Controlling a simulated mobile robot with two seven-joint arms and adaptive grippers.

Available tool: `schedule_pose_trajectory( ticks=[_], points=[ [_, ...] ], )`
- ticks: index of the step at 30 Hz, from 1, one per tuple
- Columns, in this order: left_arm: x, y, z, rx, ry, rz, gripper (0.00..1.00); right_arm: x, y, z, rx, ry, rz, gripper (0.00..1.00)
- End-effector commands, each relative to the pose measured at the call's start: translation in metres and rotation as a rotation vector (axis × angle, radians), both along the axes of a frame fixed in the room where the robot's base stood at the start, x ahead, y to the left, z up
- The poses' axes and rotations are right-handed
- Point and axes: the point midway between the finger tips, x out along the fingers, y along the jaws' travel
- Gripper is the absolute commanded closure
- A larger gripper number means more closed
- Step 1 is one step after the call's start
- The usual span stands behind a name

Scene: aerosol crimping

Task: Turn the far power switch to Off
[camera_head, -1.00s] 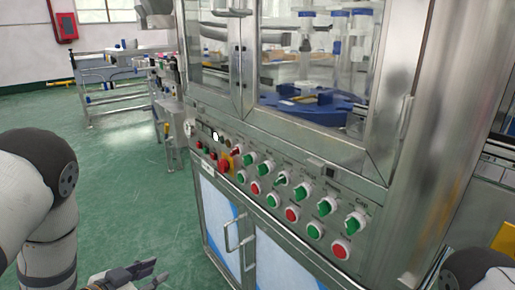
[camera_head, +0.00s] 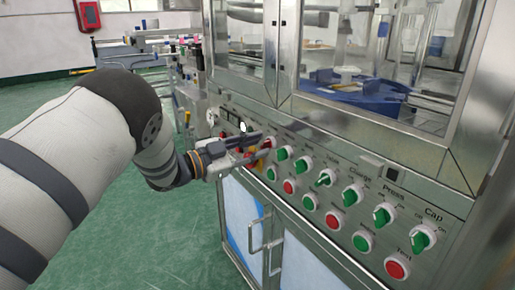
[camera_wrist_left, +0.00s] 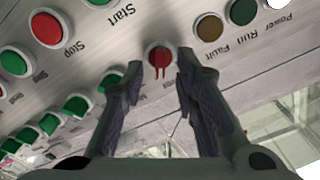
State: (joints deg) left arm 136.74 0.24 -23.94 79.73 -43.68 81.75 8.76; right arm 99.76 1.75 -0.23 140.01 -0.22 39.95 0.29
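The red power switch knob (camera_head: 268,142) is on the sloping control panel (camera_head: 330,165), towards its far end. It also shows in the left wrist view as a round red knob (camera_wrist_left: 159,56) with a narrow raised grip. My left gripper (camera_head: 263,146) reaches the panel there, with its two fingers apart. In the left wrist view the fingertips (camera_wrist_left: 159,77) are on either side of the knob's grip; I cannot tell whether they touch it. The fingers partly hide the knob in the head view. My right gripper is not in view.
Several green knobs (camera_head: 383,215) and red and green buttons (camera_head: 397,267) line the panel to the right. Dark indicator lamps (camera_wrist_left: 243,12) are beside the knob. Glass doors stand above the panel.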

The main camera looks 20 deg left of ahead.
Motion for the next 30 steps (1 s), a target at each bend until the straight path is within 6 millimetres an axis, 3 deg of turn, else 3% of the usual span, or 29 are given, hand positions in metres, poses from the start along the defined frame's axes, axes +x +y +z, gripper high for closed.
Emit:
schedule_pose_trajectory(
  ticks=[9, 10, 13, 14, 30],
  points=[
    [0.0057, -0.0048, 0.0001, -0.001, 0.002, 0.000, 0.72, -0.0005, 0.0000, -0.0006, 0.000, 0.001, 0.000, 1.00],
    [0.0056, -0.0047, 0.0001, -0.001, 0.002, 0.000, 0.75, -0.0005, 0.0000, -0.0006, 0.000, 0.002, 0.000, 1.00],
    [0.0056, -0.0045, 0.0000, -0.001, 0.002, 0.000, 0.97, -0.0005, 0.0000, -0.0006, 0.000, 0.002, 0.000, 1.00],
    [0.0055, -0.0045, 0.0000, -0.001, 0.002, 0.000, 1.00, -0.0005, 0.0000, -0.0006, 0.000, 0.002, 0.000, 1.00],
    [0.0056, -0.0037, 0.0029, -0.079, 0.060, 0.001, 1.00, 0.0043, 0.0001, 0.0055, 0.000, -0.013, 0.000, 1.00]
  ],
)
